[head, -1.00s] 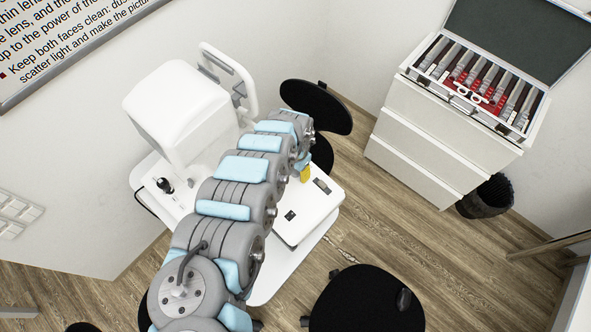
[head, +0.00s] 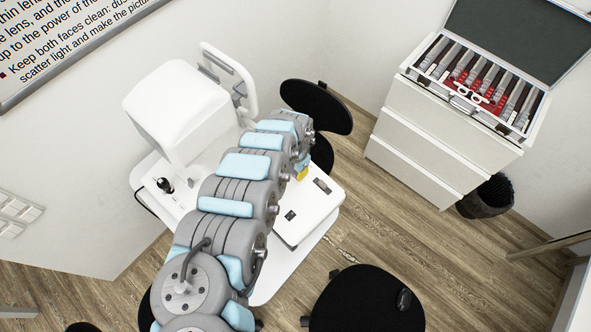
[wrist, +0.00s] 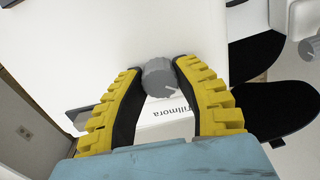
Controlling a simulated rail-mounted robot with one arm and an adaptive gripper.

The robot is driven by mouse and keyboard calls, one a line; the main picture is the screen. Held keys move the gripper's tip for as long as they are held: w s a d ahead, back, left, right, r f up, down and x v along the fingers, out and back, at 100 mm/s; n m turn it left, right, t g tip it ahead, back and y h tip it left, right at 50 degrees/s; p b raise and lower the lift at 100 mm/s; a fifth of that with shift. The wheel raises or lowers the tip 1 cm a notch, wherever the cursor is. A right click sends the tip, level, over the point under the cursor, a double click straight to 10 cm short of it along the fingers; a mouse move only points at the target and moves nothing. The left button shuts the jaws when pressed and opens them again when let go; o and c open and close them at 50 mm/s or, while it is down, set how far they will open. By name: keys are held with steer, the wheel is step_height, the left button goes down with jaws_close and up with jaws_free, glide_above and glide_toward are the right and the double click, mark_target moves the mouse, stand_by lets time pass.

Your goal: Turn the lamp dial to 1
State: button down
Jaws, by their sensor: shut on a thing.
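The lamp dial (wrist: 159,78) is a grey round knob with a pointer line on its face, on a white box with dark lettering. In the wrist view my gripper (wrist: 160,72) has its yellow, black-lined fingers on both sides of the dial, shut on it near the tips. The pointer line slants to the lower right in this view. I see no scale numbers, so the setting cannot be read. In the head view my arm hides the dial, and only a bit of yellow finger shows at my gripper (head: 302,173) above the white table unit.
A white eye-test machine (head: 180,118) stands left of my arm on a white table (head: 275,283). A black joystick (head: 165,185) is at its left. Black stools (head: 367,300) stand around. A drawer cabinet (head: 430,140) with an open lens case (head: 478,85) is at the right.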

steer(key=c, duration=0.7)
jaws_free()
step_height(320, 180, up, 9)
steer(key=shift+w+f, duration=0.1)
steer(key=shift+w, duration=0.05)
steer(key=shift+r, duration=1.6)
